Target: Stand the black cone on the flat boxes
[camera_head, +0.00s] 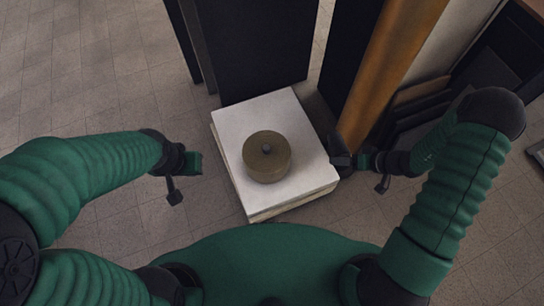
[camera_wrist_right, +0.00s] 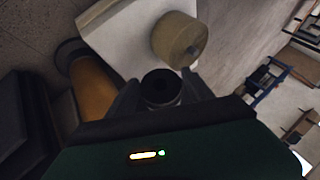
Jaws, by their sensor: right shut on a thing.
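The flat boxes (camera_head: 298,125) form a low, pale square stack on the floor in the middle of the head view. They also show at the top of the right wrist view (camera_wrist_right: 118,38). My right gripper (camera_head: 346,160) is beside the stack's right edge. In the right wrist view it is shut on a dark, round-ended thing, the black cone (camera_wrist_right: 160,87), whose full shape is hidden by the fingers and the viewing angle. My left gripper (camera_head: 190,163) is off the stack's left side, and its fingers are too unclear to tell their opening.
A round olive-brown drum (camera_head: 266,166) with a small knob stands on the middle of the stack. Tall dark panels (camera_head: 255,45) and an orange-brown column (camera_head: 388,70) rise behind. Dark flat pieces (camera_head: 425,100) lean at the right. Tiled floor at the left is clear.

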